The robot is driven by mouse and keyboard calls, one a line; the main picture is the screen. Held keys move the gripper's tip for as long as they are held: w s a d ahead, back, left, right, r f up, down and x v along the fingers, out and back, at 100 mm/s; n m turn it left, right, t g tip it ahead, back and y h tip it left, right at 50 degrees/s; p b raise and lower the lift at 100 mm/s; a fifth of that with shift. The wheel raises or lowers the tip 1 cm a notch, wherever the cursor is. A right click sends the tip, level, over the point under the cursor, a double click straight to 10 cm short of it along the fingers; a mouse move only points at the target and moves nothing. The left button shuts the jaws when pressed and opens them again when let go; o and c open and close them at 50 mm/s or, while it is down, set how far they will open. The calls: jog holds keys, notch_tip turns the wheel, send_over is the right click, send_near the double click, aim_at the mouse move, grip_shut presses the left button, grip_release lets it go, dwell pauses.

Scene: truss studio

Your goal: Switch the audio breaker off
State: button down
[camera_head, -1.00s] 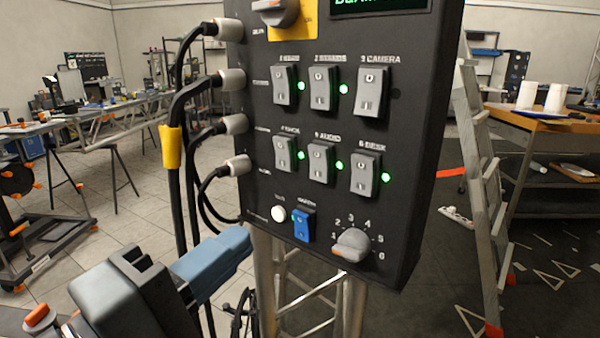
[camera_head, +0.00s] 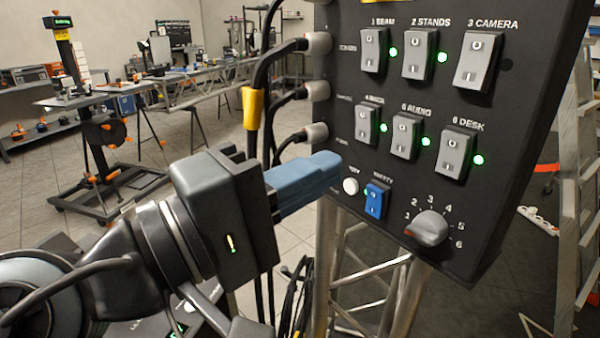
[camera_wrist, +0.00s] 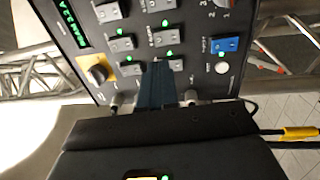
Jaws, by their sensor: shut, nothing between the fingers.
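The audio breaker (camera_head: 405,135) is a grey rocker in the middle of the lower breaker row on a black panel (camera_head: 520,150). The green lamp (camera_head: 425,141) to its right is lit. The breaker also shows in the wrist view (camera_wrist: 165,38), just beyond my fingertips. My gripper (camera_head: 338,167) is shut and empty, its blue fingers pointing at the panel from the lower left. In the head view its tips are left of and below the audio breaker. In the wrist view they overlap the area by breaker 4 (camera_wrist: 172,63). I cannot tell whether they touch the panel.
The desk breaker (camera_head: 457,152) stands to the right, with the blue safety rocker (camera_head: 376,198), white button (camera_head: 351,186) and grey knob (camera_head: 430,228) below. Cables with plugs (camera_head: 316,90) line the panel's left edge. A ladder (camera_head: 575,200) stands at right.

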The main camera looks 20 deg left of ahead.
aim_at(403, 128)
jog(key=p+x, duration=0.1)
jog(key=x, duration=0.9)
jog(key=shift+w+r, duration=0.1)
jog(key=shift+r, duration=0.05)
jog(key=shift+w+d+r+p, duration=0.2)
jog(key=shift+r+p, duration=0.2)
jog(key=shift+p, duration=0.65)
jog(key=shift+f+g, duration=0.3)
